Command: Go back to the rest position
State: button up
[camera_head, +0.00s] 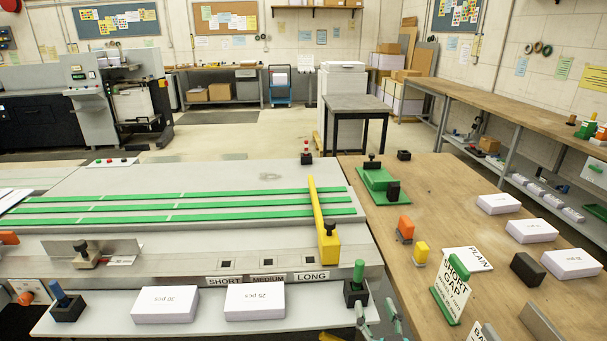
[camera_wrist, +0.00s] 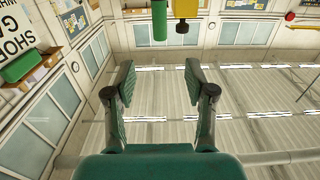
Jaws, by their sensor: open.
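My gripper (camera_head: 377,314) shows at the bottom edge of the head view, just below the green-handled tool in its black block (camera_head: 355,291). In the wrist view my gripper (camera_wrist: 159,80) has its two green-padded fingers spread wide with nothing between them. Beyond the fingers are ceiling panels and windows. A green handle (camera_wrist: 159,20) and a yellow part (camera_wrist: 186,10) show at the top of that view, apart from the fingers. Most of my arm is hidden in the head view.
A grey machine table with green strips (camera_head: 180,208) and a yellow arm (camera_head: 322,220) is at left. Two paper stacks (camera_head: 166,304) (camera_head: 254,300) lie on its front shelf. The wooden table (camera_head: 450,220) at right holds a SHORT GAP sign (camera_head: 452,290), blocks and white stacks.

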jog(key=s+f+g, duration=0.1)
jog(key=s+f, duration=0.5)
jog(key=s, duration=0.4)
jog(key=s+f+g, duration=0.1)
jog(key=s+f, duration=0.4)
jog(key=s, duration=0.6)
jog(key=s+r+g, duration=0.1)
jog(key=s, duration=1.8)
jog(key=shift+s, duration=0.3)
